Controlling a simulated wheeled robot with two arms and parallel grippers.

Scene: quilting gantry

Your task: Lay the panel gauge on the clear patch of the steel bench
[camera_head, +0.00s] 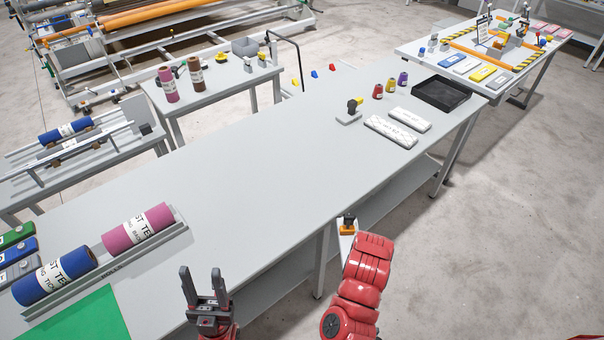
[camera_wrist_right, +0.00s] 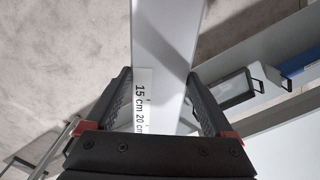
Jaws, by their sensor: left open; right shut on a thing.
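The panel gauge (camera_wrist_right: 165,40) is a long pale bar with a printed scale reading "15 cm 20 cm". It runs between the fingers of my right gripper (camera_wrist_right: 159,76), which is shut on it. In the head view the red right arm reaches the bench's near edge and hides its own fingers; a small black and orange part with a pale piece shows just beyond it, and I cannot tell what it is. The steel bench (camera_head: 235,180) is long and grey, with a wide bare middle. My left gripper (camera_head: 206,288) is open and empty, pointing up near the bench's front edge.
A rack (camera_head: 110,265) with blue and pink rolls and a green mat (camera_head: 85,320) lie at the bench's left. Side tables stand behind.

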